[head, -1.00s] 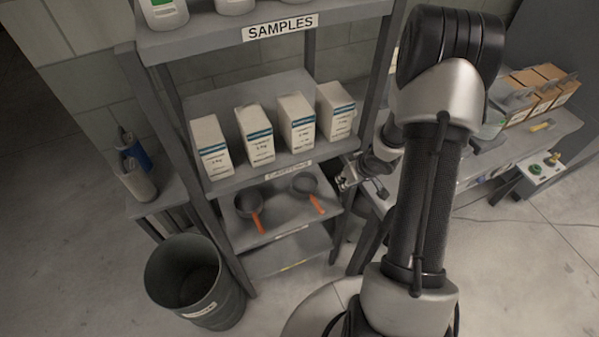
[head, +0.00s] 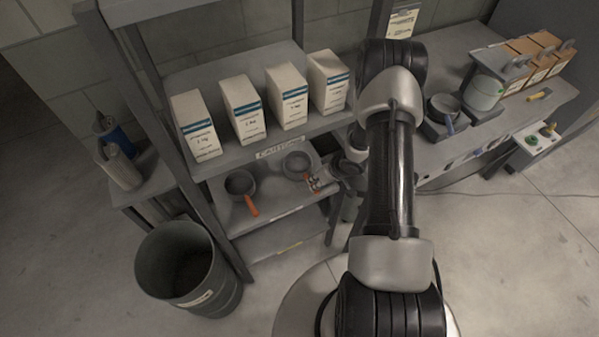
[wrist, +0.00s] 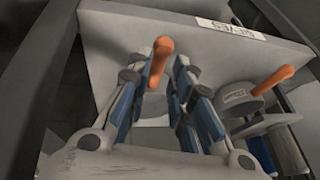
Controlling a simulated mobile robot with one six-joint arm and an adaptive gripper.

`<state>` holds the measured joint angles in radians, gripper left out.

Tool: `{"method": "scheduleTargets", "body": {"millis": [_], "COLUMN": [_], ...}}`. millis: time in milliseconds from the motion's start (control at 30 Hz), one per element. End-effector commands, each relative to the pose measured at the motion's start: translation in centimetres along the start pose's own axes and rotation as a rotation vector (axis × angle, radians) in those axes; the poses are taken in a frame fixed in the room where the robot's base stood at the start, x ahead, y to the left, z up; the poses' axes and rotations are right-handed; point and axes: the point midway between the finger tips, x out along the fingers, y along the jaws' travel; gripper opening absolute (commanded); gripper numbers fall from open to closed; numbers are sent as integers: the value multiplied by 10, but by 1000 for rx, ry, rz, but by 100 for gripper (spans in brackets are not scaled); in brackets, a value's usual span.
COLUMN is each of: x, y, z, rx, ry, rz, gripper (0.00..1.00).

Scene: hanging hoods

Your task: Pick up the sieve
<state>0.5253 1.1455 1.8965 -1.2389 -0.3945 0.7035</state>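Two round dark pans with orange handles stand on a middle shelf of the rack. The left pan (head: 240,184) is apart from my gripper. The right pan (head: 297,163), greyer inside, has its handle at my gripper (head: 314,182). I cannot tell from the head view which is a sieve. In the wrist view an orange handle (wrist: 159,58) lies between the fingertips of my gripper (wrist: 160,66), with gaps at both sides; the gripper is open. Its bowl is mostly hidden behind the fingers. Another pan (wrist: 238,97), with a label, shows at the right.
White boxes (head: 243,110) line the shelf above, close over the pans. A shelf edge (wrist: 229,29) with a label shows in the wrist view. A grey bin (head: 190,268) stands at the lower left. A bench (head: 455,150) stands at the right.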

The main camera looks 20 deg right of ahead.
Motion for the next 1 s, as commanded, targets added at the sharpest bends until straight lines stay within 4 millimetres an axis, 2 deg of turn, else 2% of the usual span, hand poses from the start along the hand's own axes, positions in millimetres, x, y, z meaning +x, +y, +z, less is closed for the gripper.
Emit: {"method": "scheduleTargets", "body": {"millis": [167, 433, 700, 1000], "x": [10, 50, 53, 53], "y": [0, 2, 2, 2], "z": [0, 0, -2, -2], "rx": [-1, -2, 0, 0], "ry": [0, -1, 0, 0], "rz": [0, -1, 0, 1], "gripper": [21, 21, 21, 1]}}
